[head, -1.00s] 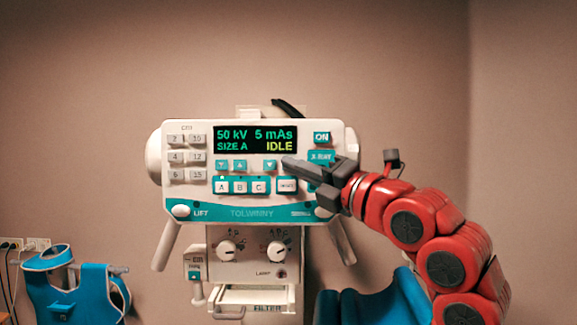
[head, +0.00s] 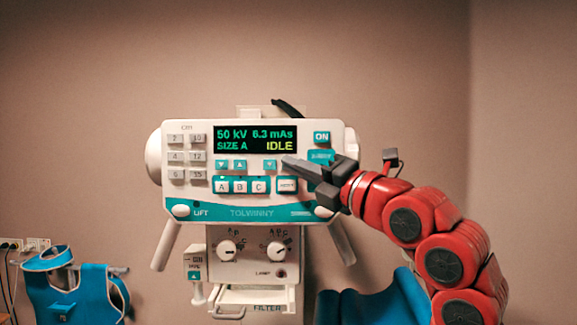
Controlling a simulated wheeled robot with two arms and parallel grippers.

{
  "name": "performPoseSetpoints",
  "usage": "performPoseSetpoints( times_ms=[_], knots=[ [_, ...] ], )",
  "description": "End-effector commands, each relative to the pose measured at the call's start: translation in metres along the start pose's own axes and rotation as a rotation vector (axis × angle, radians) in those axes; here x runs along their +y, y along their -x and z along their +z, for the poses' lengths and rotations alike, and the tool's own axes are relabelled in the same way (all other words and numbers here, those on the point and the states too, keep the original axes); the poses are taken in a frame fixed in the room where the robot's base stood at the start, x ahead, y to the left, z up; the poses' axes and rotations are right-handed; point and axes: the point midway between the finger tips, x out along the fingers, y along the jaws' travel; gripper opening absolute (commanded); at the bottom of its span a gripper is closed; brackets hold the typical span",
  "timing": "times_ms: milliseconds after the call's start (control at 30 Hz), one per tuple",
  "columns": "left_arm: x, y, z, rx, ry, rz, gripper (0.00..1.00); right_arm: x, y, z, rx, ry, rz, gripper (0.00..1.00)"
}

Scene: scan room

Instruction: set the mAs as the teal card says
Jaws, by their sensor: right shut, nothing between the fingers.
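The white and teal control panel (head: 250,212) hangs on the wall in the head view. Its display (head: 255,139) reads 50 kV, 6.3 mAs, SIZE A and IDLE. Below the display are teal arrow buttons: two on the left under the kV side, and one (head: 269,164) visible under the mAs side. My right gripper (head: 286,162) is shut and empty, its fingertips just right of that visible arrow button; they hide whatever lies behind them. Whether the tips touch the panel is unclear. My left gripper is out of view. The teal card is not visible.
Grey number keys (head: 187,157) are at the panel's left, A, B, C keys (head: 240,186) below, and an ON button (head: 321,137) at upper right. Two knobs (head: 228,248) sit underneath. A blue apron-like item (head: 80,295) is at lower left.

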Motion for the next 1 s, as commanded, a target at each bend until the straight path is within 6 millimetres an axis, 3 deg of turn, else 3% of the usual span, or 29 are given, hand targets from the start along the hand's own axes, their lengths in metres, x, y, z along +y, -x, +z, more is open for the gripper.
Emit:
performPoseSetpoints(
  times_ms=[633, 1000],
  knots=[
    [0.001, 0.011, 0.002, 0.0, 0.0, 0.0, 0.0, 0.007, 0.012, -0.009, 0.0, 0.001, -0.001, 0.0],
    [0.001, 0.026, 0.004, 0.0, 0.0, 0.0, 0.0, 0.024, 0.037, -0.027, 0.0, 0.003, 0.001, 0.0]
  ],
)
